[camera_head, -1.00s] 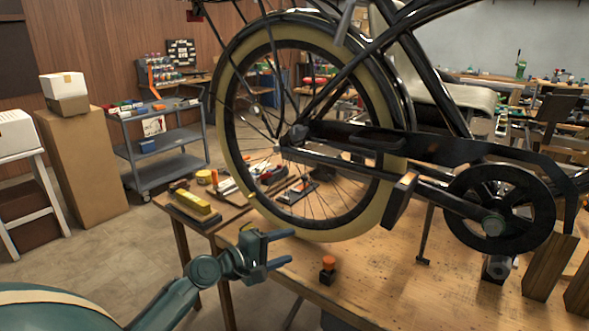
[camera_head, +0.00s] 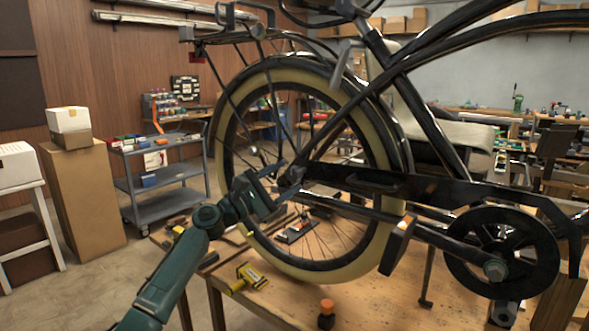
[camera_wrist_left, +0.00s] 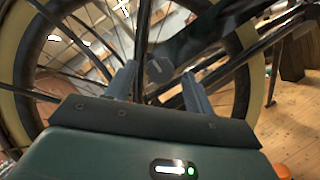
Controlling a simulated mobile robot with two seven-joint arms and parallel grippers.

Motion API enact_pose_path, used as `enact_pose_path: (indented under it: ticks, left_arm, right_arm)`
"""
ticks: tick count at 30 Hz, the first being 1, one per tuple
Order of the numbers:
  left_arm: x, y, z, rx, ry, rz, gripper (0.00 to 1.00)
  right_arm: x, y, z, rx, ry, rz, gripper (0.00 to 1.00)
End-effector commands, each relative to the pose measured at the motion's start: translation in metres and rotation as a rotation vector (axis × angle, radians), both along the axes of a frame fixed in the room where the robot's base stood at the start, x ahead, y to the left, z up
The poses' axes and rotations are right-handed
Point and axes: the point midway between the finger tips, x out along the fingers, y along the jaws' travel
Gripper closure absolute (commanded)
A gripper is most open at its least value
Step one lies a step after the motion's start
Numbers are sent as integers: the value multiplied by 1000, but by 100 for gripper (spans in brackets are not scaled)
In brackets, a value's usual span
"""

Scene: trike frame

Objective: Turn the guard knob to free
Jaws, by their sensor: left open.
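A dark, faceted knob (camera_head: 297,173) sits at the rear hub, by the back end of the black chain guard (camera_head: 370,184). I take it for the guard knob; its setting cannot be read. In the left wrist view the knob (camera_wrist_left: 160,69) shows between the fingertips, and I cannot tell whether they touch it. My left gripper (camera_head: 284,181) is open at the hub, just left of the knob, with its fingers pointing at it. It also shows in the left wrist view (camera_wrist_left: 158,76). My right gripper is in neither view.
The spoked rear wheel with its cream tyre (camera_head: 345,268) stands around my left gripper. On the wooden table (camera_head: 380,305) are a yellow tool (camera_head: 246,277) and an orange-topped piece (camera_head: 326,312). A grey cart (camera_head: 160,175) stands behind at the left.

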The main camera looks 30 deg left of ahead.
Motion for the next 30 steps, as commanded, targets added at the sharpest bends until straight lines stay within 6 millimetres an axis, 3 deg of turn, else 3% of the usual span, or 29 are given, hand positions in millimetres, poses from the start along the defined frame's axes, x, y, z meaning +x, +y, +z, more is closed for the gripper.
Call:
enact_pose_path:
  ticks: [7, 18, 30]
  left_arm:
    - [28, -11, 9, 0, -1, -1, 47]
    - [32, -13, 9, 2, 1, 1, 47]
    - [32, -13, 9, 2, 1, 1, 78]
  right_arm:
    - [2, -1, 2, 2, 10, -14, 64]
    - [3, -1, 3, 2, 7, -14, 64]
    - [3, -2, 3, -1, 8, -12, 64]
